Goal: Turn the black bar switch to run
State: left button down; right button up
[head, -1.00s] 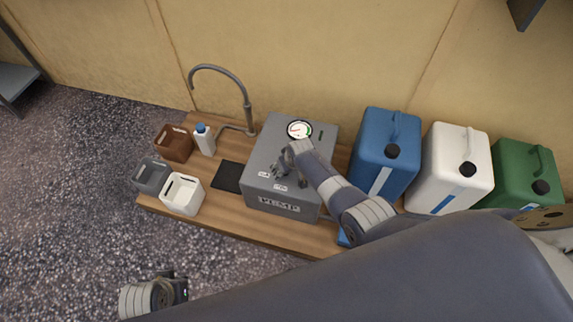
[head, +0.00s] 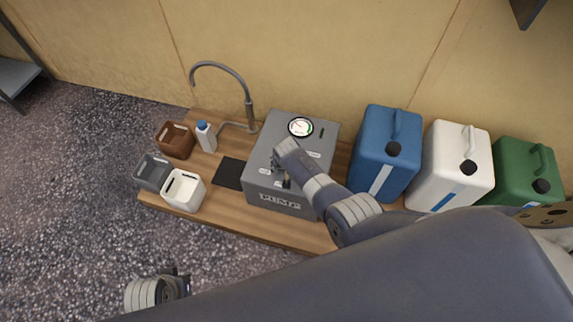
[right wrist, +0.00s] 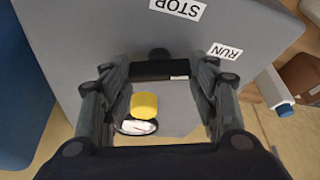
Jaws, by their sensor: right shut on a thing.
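The grey pump box (head: 262,150) stands on the wooden board. My right gripper (head: 282,180) is over its top, towards the front edge. In the right wrist view my right gripper (right wrist: 162,72) is shut on the black bar switch (right wrist: 165,68), a dark bar between its fingertips. A STOP label (right wrist: 178,8) lies above the bar, and a RUN label (right wrist: 224,50) lies to its right, by the right finger. The hand hides most of the switch in the head view. My left gripper (head: 182,284) is low at left, away from the box; its jaws are unclear.
A round gauge (head: 300,127) sits at the back of the box. A tap (head: 247,105), a white bottle (head: 206,138) and several small bins are on the left. Blue (head: 380,150), white (head: 455,165) and green (head: 520,175) canisters stand on the right. Bare board runs along the front.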

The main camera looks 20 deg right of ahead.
jog(key=o, duration=1.1)
jog(key=shift+c, duration=0.2)
jog(key=v, duration=1.2)
jog(key=shift+f, duration=0.1)
